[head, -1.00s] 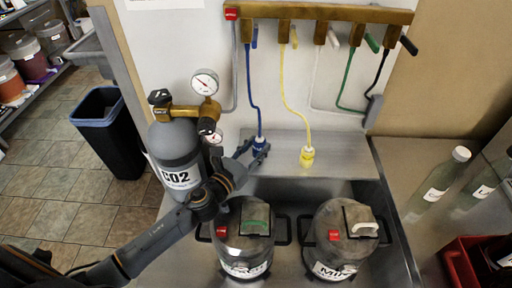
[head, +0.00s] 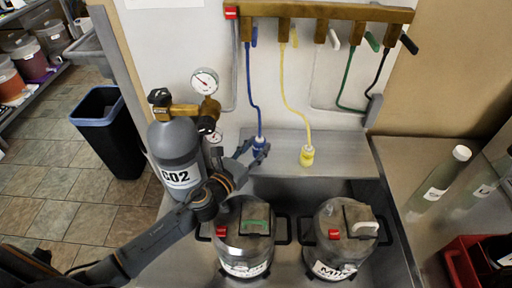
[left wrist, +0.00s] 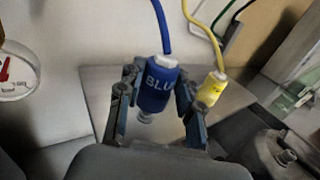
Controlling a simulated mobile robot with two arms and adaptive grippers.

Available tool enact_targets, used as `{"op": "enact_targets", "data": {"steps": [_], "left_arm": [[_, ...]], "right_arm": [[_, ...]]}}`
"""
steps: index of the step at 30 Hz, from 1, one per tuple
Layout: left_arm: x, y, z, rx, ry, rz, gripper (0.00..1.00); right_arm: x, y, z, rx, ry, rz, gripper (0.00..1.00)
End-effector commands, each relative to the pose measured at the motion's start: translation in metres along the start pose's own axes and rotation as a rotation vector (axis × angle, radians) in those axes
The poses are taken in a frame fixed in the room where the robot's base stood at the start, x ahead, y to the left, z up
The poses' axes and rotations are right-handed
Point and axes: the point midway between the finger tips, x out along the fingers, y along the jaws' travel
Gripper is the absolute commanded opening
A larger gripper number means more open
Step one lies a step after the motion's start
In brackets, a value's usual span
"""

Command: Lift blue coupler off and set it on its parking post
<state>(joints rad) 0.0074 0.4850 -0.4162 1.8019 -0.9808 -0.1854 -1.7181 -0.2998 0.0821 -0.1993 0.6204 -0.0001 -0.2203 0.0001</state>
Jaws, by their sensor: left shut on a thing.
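The blue coupler (head: 258,144) hangs at the end of the blue hose, over the shelf behind the sink. In the left wrist view the blue coupler (left wrist: 157,88) stands nearly upright between the fingers, its label partly readable as "BLU" and its metal tip showing below. My left gripper (head: 254,151) is shut on it; the gripper fingers (left wrist: 155,110) flank it on both sides. The parking post cannot be made out. My right gripper is not in view.
The yellow coupler (head: 307,156) is just right of the blue one. Two steel kegs (head: 244,240) stand in the sink. The CO2 cylinder (head: 176,158) with gauges stands left, close to my left arm. Valves line the brass manifold (head: 320,13) above.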

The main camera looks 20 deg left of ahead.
Motion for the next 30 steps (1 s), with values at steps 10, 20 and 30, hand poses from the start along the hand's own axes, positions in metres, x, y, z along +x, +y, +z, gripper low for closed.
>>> {"op": "enact_targets", "data": {"steps": [10,20,30], "left_arm": [[0.0001,0.0001,-0.0033,0.001,-0.001,0.0,0.0],[0.0001,0.0001,-0.0079,0.002,-0.001,0.0,0.0],[0.0001,0.0002,-0.0076,0.001,-0.001,0.0,0.0]], "right_arm": [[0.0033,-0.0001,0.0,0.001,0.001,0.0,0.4],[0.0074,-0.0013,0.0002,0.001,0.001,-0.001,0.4],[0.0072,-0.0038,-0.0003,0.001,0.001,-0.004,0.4]]}}
